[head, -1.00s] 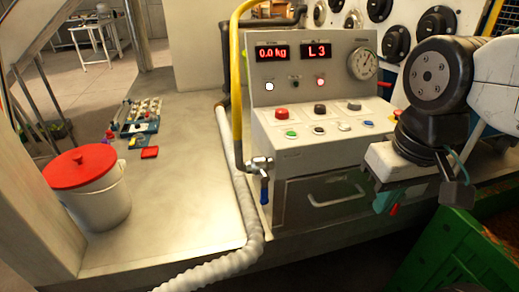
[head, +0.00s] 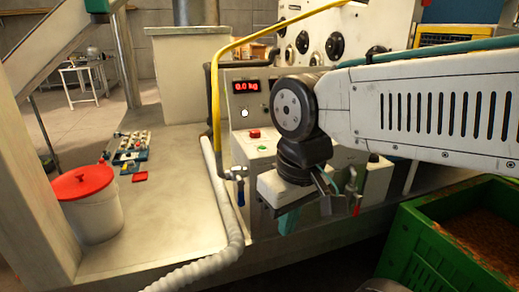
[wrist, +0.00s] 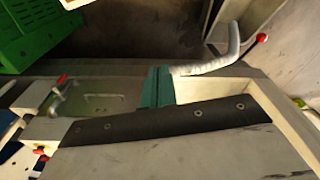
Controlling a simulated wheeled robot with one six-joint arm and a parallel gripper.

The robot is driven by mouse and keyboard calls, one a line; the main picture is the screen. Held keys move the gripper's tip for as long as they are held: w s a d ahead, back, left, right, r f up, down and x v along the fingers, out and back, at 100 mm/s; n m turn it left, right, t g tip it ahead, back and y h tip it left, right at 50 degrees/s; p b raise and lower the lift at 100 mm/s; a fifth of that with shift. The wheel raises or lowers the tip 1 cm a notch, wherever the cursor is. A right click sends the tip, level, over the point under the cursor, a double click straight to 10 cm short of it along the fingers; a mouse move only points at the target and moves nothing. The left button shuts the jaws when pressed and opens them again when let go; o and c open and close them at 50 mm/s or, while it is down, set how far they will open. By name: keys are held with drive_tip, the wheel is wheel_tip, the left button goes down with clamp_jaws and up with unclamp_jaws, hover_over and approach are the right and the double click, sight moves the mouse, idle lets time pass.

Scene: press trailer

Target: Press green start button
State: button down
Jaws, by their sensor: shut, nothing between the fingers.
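The green button (head: 262,148) shows on the sloped white control panel (head: 240,146), just in front of a red button (head: 254,133). My gripper (head: 298,217) hangs in front of the panel, right of and below the green button and apart from it. My arm hides the right part of the panel and its other buttons. In the wrist view my gripper's teal fingers (wrist: 157,86) are together and empty. The green button cannot be made out in that view.
A yellow pipe (head: 214,95) and pale hose (head: 232,225) run left of the panel. A blue-handled valve (head: 240,188) juts out there. A green crate (head: 440,245) stands at lower right. A red-lidded bucket (head: 88,205) is on the left counter, which is mostly clear.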

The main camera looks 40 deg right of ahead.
drive_tip(key=w+d+r+m+t, duration=0.2)
drive_tip(key=w+r+m, duration=0.1)
drive_tip(key=w, duration=0.8)
wheel_tip(320, 180, up, 5)
drive_tip(key=m+t+h, duration=0.2)
drive_tip(key=m+t, duration=0.4)
drive_tip(key=m, duration=0.2)
hover_over(263, 149)
drive_tip(key=shift+d+f, duration=0.1)
drive_tip(key=shift+d, duration=0.05)
drive_tip(key=shift+f, duration=4.45)
drive_tip(key=shift+f, duration=0.4)
